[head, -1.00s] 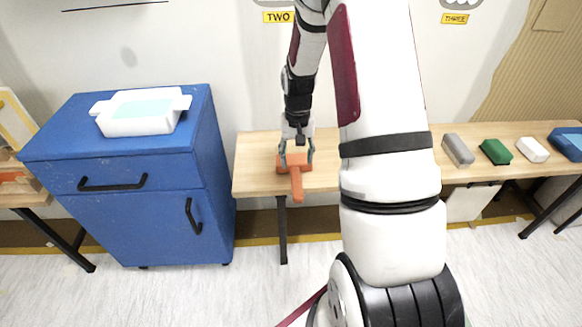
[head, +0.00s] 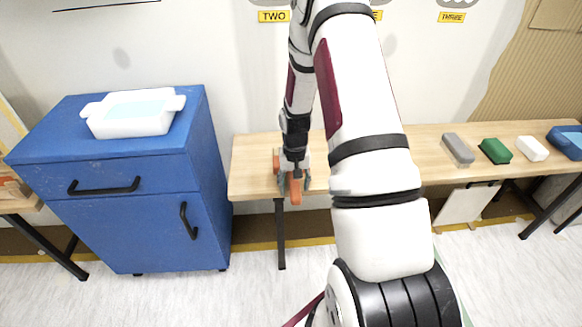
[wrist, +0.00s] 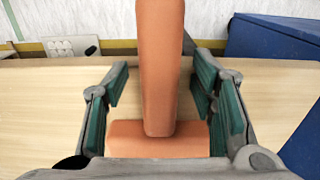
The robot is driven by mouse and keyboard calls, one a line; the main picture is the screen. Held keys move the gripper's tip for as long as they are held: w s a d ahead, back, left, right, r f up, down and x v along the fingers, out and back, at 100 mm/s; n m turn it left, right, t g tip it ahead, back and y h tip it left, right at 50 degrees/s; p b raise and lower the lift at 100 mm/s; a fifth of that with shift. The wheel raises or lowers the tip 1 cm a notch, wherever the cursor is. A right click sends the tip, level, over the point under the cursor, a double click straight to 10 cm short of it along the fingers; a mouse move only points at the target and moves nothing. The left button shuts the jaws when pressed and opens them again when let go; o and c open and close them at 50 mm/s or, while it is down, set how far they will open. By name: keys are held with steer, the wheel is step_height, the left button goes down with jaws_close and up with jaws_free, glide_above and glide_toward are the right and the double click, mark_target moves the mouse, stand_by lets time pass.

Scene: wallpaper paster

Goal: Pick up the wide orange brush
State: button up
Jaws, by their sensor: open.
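The wide orange brush (head: 296,194) lies on the wooden table, its handle pointing toward the front edge. In the head view my gripper (head: 293,182) is over the brush and hides much of it. In the wrist view the orange handle (wrist: 161,70) runs up from the wide head (wrist: 155,140) at the bottom. My gripper (wrist: 161,85) is open, with one green-padded finger on each side of the handle. Gaps show between both fingers and the handle.
A blue cabinet (head: 120,215) with a white tray (head: 133,115) on top stands left of the wooden table (head: 247,165). At right, a grey block (head: 458,148), a green block (head: 495,150), a white block (head: 532,148) and a blue tray (head: 567,140) lie on the table.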

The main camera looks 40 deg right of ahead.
steer(key=shift+c, duration=0.6)
jaws_close()
steer(key=shift+r, duration=0.15)
steer(key=shift+r, duration=0.6)
step_height(320, 180, up, 2)
steer(key=shift+r+p, duration=0.15)
steer(key=shift+p, duration=0.35)
steer(key=s+a+r+p, duration=0.1)
steer(key=s+p, duration=0.1)
steer(key=s, duration=1.4)
steer(key=shift+r, duration=0.15)
